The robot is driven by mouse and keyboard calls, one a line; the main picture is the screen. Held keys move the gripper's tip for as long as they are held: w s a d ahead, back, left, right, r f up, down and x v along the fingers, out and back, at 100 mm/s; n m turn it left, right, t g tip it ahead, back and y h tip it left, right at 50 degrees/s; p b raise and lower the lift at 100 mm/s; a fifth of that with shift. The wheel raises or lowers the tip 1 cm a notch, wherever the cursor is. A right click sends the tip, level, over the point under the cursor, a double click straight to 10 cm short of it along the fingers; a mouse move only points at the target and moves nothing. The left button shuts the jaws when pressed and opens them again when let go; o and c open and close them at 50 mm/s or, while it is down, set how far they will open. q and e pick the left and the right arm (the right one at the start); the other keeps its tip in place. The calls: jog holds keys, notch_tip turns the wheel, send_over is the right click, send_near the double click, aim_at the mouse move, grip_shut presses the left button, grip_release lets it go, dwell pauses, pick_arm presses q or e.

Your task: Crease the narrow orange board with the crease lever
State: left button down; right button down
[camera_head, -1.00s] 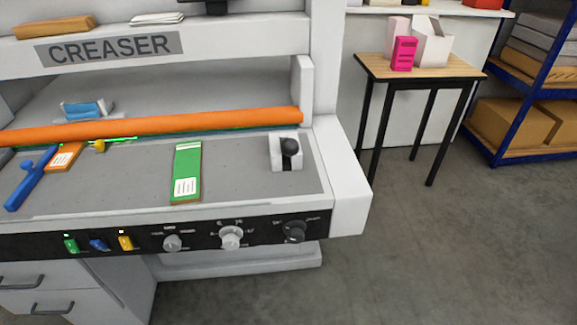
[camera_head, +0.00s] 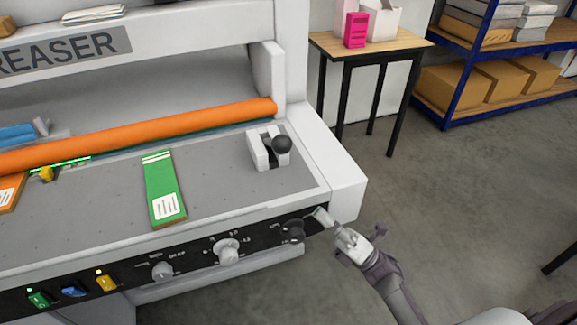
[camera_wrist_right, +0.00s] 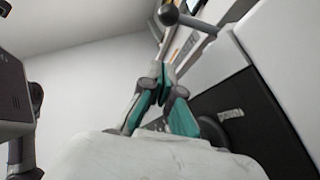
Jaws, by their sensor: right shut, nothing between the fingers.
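The crease lever (camera_head: 282,144) has a black ball knob and stands in a white slotted bracket at the right of the creaser's bed. Its ball and rod also show at the top of the right wrist view (camera_wrist_right: 168,14). The narrow orange board (camera_head: 8,192) lies on the bed at the left edge, partly cut off, by the orange roller. My right gripper (camera_head: 323,216) is shut and empty at the front right corner of the creaser, below and to the right of the lever, apart from it. Its closed fingers show in the right wrist view (camera_wrist_right: 161,80). My left gripper is out of view.
A green board (camera_head: 163,188) lies mid-bed. The orange roller (camera_head: 150,132) spans the back of the bed. The front panel carries several switches and knobs, one dark knob (camera_head: 291,230) close to my right gripper. A small table (camera_head: 365,52) and a shelf stand behind open floor.

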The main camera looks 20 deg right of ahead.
jog(key=p, duration=0.6)
send_near(273, 141)
jog(key=a, duration=0.2)
jog(key=w+a+r, duration=0.1)
jog(key=shift+a, duration=0.25)
jog(key=shift+w+d+r, duration=0.15)
jog(key=shift+w+r, duration=0.1)
jog(key=shift+w, duration=0.1)
